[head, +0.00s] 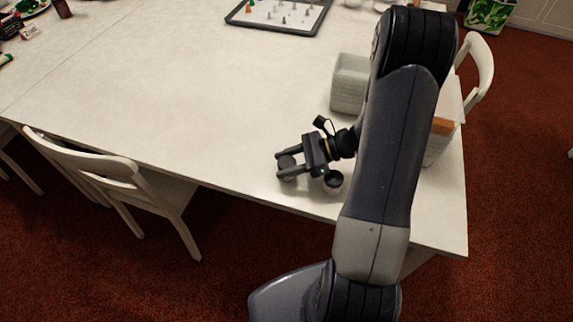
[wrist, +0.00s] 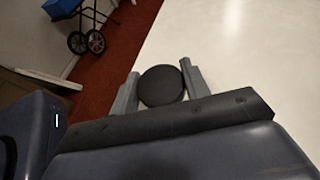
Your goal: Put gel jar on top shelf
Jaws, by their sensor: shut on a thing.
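My gripper (head: 286,164) is over the near part of the white table, left of my arm. It is shut on a small round jar with a dark lid, the gel jar (head: 287,161). In the wrist view the dark round lid (wrist: 161,86) sits between the two grey fingers of my gripper (wrist: 160,88). The jar's sides and label are hidden. I cannot tell how far it is above the table. No top shelf can be clearly made out.
A pale bin (head: 349,88) stands on the table (head: 190,75) behind my arm, with another pale holder (head: 440,150) partly hidden at right. A tray (head: 278,14) with small pieces lies at the back. Chairs (head: 95,160) line the near edge. The table's left-middle is clear.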

